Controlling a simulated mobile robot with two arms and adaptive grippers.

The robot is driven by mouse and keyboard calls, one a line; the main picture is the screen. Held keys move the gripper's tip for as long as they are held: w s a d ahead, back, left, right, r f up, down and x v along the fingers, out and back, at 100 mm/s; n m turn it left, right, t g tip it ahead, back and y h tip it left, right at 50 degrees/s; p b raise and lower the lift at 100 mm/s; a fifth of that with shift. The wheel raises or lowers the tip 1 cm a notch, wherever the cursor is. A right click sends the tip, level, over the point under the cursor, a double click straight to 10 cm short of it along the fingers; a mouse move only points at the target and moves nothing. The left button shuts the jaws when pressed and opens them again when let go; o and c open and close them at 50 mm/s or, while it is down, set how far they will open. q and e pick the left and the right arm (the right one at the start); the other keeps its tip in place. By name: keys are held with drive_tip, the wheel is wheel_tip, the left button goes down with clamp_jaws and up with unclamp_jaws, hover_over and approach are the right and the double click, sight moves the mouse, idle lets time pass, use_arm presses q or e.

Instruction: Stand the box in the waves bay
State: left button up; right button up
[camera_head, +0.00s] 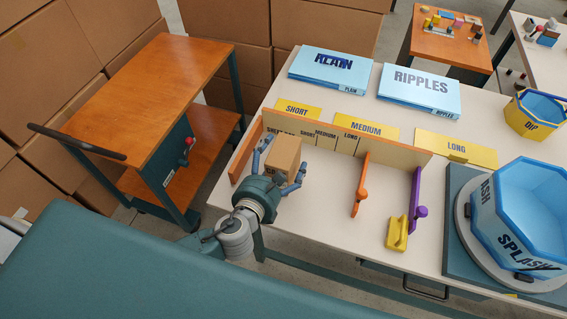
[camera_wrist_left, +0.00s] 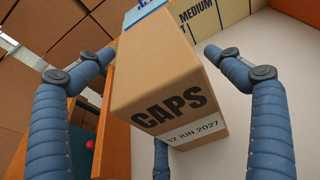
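The brown cardboard box (camera_head: 285,152) is at the left end of the white table; in the left wrist view the box (camera_wrist_left: 160,85) reads CAPS with a date strip. My left gripper (camera_head: 281,160) has its fingers bent in around the box, with fingertips close against both sides. Whether its base touches the table is unclear. The bays lie along a low cream back board (camera_head: 385,155) with small SHORT, MEDIUM and LONG labels, between an orange end wall (camera_head: 244,150), an orange divider (camera_head: 360,186) and a purple divider (camera_head: 416,202). I see no waves label. My right gripper is out of view.
Yellow SHORT (camera_head: 297,105), MEDIUM (camera_head: 366,125) and LONG (camera_head: 456,144) cards lie behind the board. Blue PLAIN (camera_head: 331,76) and RIPPLES (camera_head: 421,95) slabs lie further back. A yellow block (camera_head: 397,233) sits near the purple divider. A blue SPLASH tub (camera_head: 520,225) stands right.

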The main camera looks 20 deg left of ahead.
use_arm(q)
drive_tip(key=shift+r, duration=0.1)
drive_tip(key=c, duration=1.4)
